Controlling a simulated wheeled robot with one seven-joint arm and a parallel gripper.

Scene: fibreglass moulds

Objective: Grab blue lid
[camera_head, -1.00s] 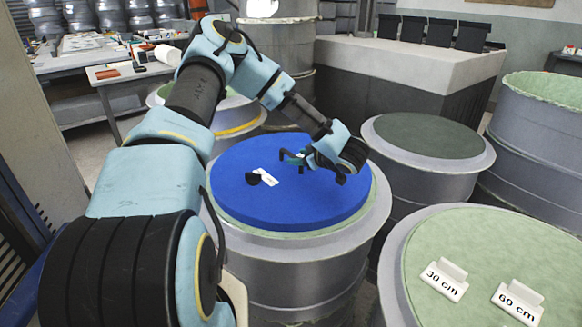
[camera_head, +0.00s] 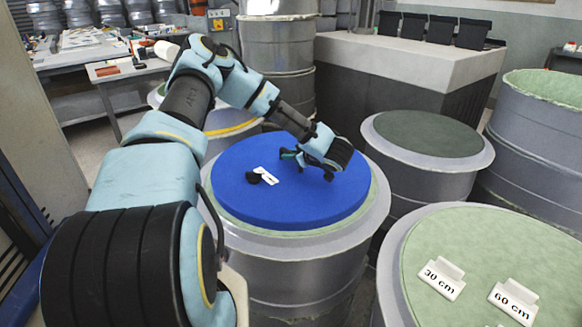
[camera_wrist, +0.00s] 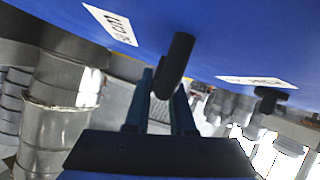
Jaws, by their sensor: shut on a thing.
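The blue lid (camera_head: 300,205) is a thick round disc on top of a grey drum (camera_head: 290,270) in the head view. It carries a black knob (camera_head: 254,178) beside a white label (camera_head: 266,173). My gripper (camera_head: 288,155) is low over the lid's far right part. In the wrist view the lid (camera_wrist: 230,35) fills the top, with a black peg-like handle (camera_wrist: 175,65) between my fingers (camera_wrist: 160,95). My gripper is shut on this handle. The contact is partly hidden in the head view.
A dark-topped drum (camera_head: 425,135) stands close on the right. A green-topped drum (camera_head: 450,240) with 30 cm and 60 cm signs is at front right. A tall drum (camera_head: 535,130) is farther right. Stacked drums (camera_head: 280,40) and a workbench (camera_head: 400,65) stand behind.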

